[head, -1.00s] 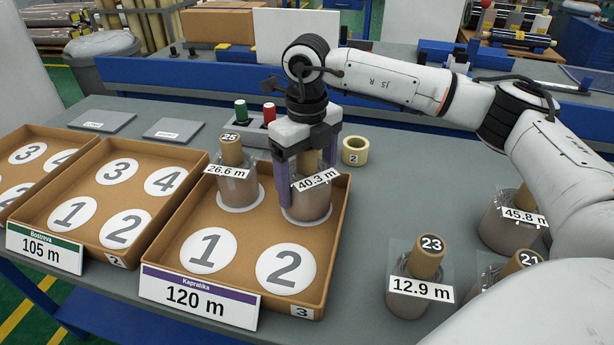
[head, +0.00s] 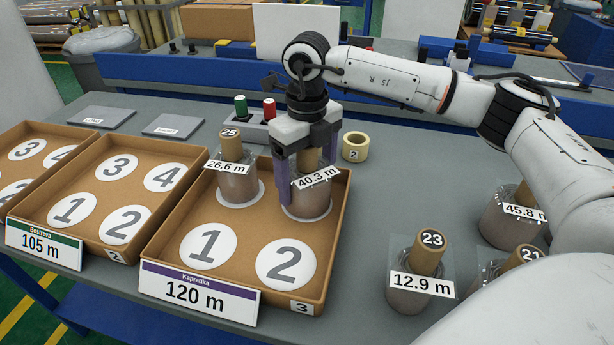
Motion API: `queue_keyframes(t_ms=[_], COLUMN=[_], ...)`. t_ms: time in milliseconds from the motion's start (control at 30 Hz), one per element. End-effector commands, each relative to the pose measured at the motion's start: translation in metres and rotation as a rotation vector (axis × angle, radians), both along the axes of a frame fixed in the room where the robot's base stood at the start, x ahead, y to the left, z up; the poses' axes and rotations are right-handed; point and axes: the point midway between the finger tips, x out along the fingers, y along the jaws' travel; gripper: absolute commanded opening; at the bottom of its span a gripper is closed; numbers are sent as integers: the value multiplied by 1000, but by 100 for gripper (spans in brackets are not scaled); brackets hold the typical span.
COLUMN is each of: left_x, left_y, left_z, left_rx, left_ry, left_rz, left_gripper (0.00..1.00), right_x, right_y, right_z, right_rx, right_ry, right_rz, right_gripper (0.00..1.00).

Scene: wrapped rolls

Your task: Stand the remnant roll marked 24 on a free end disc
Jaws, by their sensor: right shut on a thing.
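My right gripper (head: 306,172) points down and is shut on a roll (head: 306,202) labelled 40.3 m. Its top number is hidden under the gripper, so I cannot read whether it is 24. The roll is upright on a white disc at the back right of the Kapratika 120 m tray (head: 222,270). Roll 25 (head: 238,187), labelled 26.6 m, stands on the back left disc. In front, disc 1 (head: 208,246) and disc 2 (head: 286,265) are bare. My left gripper is not in view.
Roll 23 (head: 418,270), roll 21 (head: 520,257) and a 45.8 m roll (head: 502,222) stand on the table at right. A tape ring (head: 355,147) lies behind the tray. The Bostreva 105 m tray (head: 93,240) at left has empty discs.

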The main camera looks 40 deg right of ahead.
Motion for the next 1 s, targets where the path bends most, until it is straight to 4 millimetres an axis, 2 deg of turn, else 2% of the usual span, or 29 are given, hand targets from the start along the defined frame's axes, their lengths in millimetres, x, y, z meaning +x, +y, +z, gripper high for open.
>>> queue_keyframes(t_ms=[167, 200, 300, 567, 633, 1000], left_x=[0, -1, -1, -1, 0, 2], left_y=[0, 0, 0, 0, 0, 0], left_z=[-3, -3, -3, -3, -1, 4], left_rx=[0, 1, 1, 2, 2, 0], left_ry=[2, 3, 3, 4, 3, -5], left_rz=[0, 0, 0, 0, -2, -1], left_gripper=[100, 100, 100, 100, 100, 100], right_x=[0, 0, 0, 0, 1, 1], right_y=[0, 0, 0, 0, 0, 0], right_z=[-3, -2, -2, -3, 4, 74], right_rx=[1, 1, 1, 0, 1, 1], right_ry=[-2, -2, -2, 1, -2, -4], right_rz=[0, 0, 0, 0, 0, 0], right_gripper=[48, 86, 100, 100, 100, 100])
